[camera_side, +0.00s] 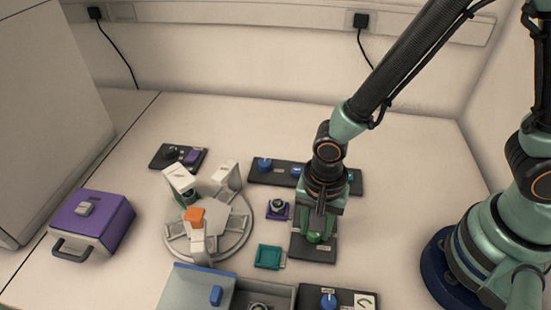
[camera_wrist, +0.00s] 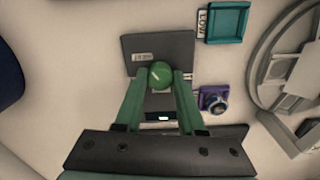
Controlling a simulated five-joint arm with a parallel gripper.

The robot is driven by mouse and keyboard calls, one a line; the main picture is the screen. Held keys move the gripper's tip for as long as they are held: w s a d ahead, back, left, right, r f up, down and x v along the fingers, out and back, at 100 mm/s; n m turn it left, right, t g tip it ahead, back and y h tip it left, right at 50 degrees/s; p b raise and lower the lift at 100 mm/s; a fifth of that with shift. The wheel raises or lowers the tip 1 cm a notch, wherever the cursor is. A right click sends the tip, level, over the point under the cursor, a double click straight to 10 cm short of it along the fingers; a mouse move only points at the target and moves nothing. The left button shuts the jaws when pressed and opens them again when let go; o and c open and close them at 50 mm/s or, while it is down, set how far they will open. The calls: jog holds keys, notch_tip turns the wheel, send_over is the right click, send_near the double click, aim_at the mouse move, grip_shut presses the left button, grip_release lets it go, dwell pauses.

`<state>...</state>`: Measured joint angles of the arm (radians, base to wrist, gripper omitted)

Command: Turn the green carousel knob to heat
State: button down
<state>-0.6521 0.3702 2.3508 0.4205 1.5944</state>
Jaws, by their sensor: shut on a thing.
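The green knob (camera_wrist: 160,75) sits on a dark panel (camera_wrist: 176,48) and is seen from above in the wrist view, between my gripper's green fingertips. In the side view the green knob (camera_side: 314,237) shows low under my gripper (camera_side: 318,228), on the same dark panel (camera_side: 313,252). My gripper (camera_wrist: 161,84) points down and is shut on the knob, one finger on each side. A small white label shows on the panel beside the knob, too small to read. The knob's pointer direction cannot be told.
A round white carousel (camera_side: 243,243) with an orange-topped part (camera_side: 195,215) stands to the left. A small purple holder (camera_side: 277,211) and a teal tray (camera_side: 269,257) lie close left of the panel. A long dark panel (camera_side: 262,178) lies behind. A blue-knob panel (camera_side: 345,302) lies in front.

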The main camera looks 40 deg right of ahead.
jog(key=c, duration=0.5)
grip_release()
jog(key=shift+r, duration=0.1)
notch_tip(320, 180, up, 12)
dwell(0.4)
jog(key=w+d+r+n+t, duration=0.2)
jog(key=d+r+n, duration=0.3)
jog(key=d, duration=0.4)
jog(key=w+d+r+n+t, duration=0.2)
jog(key=d+r+n, duration=0.3)
jog(key=d, duration=0.4)
jog(key=shift+w+d+r+n+t, duration=0.15)
jog(key=shift+w+r+n+t, duration=0.2)
jog(key=shift+r+t, duration=0.4)
